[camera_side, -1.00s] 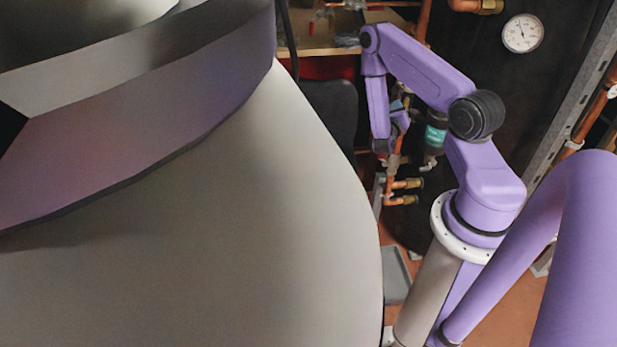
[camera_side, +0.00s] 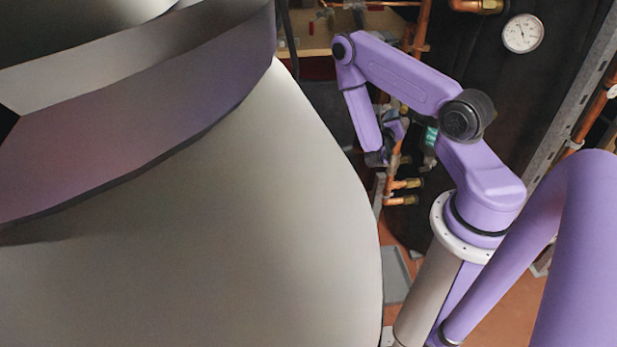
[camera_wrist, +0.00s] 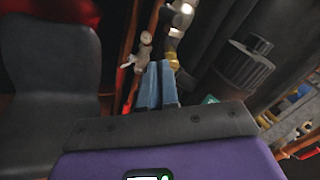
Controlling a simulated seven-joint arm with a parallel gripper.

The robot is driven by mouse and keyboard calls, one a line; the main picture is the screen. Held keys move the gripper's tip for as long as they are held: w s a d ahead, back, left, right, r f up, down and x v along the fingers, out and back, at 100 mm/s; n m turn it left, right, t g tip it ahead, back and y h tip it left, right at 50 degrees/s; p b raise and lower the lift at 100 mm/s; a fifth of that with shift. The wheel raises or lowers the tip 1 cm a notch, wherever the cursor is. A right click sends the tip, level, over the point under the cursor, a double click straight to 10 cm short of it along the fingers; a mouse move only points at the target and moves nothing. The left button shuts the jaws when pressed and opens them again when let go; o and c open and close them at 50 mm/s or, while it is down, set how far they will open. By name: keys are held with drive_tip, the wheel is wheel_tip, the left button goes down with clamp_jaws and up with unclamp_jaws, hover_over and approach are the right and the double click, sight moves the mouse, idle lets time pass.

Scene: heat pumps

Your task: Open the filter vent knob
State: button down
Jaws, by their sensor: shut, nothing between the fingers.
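The filter looks like a dark canister with a teal label (camera_side: 430,138), partly hidden behind my arm in the side view. In the wrist view it seems to be the black ribbed cylinder (camera_wrist: 243,68) right of my fingers. In the side view the fingertips cannot be made out.
Copper pipes with brass fittings (camera_side: 405,184) stand just below the wrist. A silvery valve (camera_wrist: 145,48) and a brass fitting (camera_wrist: 172,58) lie beyond my fingertips. A dark chair-like shape (camera_wrist: 50,60) is at left. A large grey rounded body (camera_side: 230,220) fills the side view's left.

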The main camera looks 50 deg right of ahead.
sight(402, 107)
drive_tip(key=shift+s+d+r, duration=0.15)
drive_tip(key=shift+d+r, duration=0.05)
drive_tip(key=shift+d, duration=1.45)
drive_tip(key=shift+s+d+r, duration=0.1)
drive_tip(key=shift+d+r, duration=0.05)
drive_tip(key=shift+d, duration=1.5)
drive_tip(key=shift+a+f, duration=0.15)
